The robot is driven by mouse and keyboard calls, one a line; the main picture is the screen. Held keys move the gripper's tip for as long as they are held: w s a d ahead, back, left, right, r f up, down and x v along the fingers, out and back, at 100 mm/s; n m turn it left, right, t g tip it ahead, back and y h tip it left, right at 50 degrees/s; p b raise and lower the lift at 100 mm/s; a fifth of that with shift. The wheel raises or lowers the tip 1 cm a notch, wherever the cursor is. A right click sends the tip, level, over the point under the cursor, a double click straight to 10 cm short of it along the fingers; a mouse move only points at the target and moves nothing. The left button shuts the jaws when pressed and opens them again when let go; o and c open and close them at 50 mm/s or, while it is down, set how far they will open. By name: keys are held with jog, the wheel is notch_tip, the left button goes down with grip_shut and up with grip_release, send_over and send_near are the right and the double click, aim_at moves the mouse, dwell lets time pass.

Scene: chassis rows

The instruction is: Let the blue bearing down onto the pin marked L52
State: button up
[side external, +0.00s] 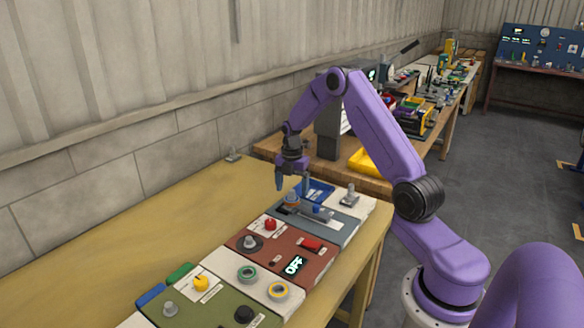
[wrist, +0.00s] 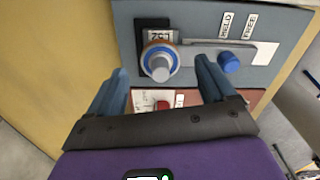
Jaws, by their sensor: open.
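The blue bearing (wrist: 147,66) is a blue ring with a copper-coloured edge. It sits around a silver pin (wrist: 160,70) beside the upside-down L52 label (wrist: 159,36) in the wrist view. In the side view the bearing (side external: 291,200) is on the blue-grey panel, below my gripper (side external: 292,188). My gripper (wrist: 162,66) is open, with one finger on each side of the bearing and visible gaps between. I cannot tell how far down the pin the ring sits.
The tabletop at left (side external: 130,250) is clear.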

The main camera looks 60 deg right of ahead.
notch_tip(320, 180, up, 17)
dwell(0.4)
notch_tip(320, 180, up, 7)
dwell(1.0)
jog(key=shift+f, duration=0.1)
dwell(0.5)
jog(key=s+a+f+m, duration=0.15)
jog(key=s+a, duration=0.35)
jog(key=a, duration=0.7)
jog(key=s+a+f+m, duration=0.15)
jog(key=s+a, duration=0.35)
jog(key=a, duration=0.8)
jog(key=s+a+f+m, duration=0.2)
jog(key=s+f, duration=0.1)
jog(key=s, duration=0.9)
jog(key=s+a+f+m, duration=0.2)
jog(key=s, duration=1)
jog(key=shift+s+f+m, duration=0.3)
jog(key=shift+s+f, duration=0.05)
jog(key=shift+f, duration=0.05)
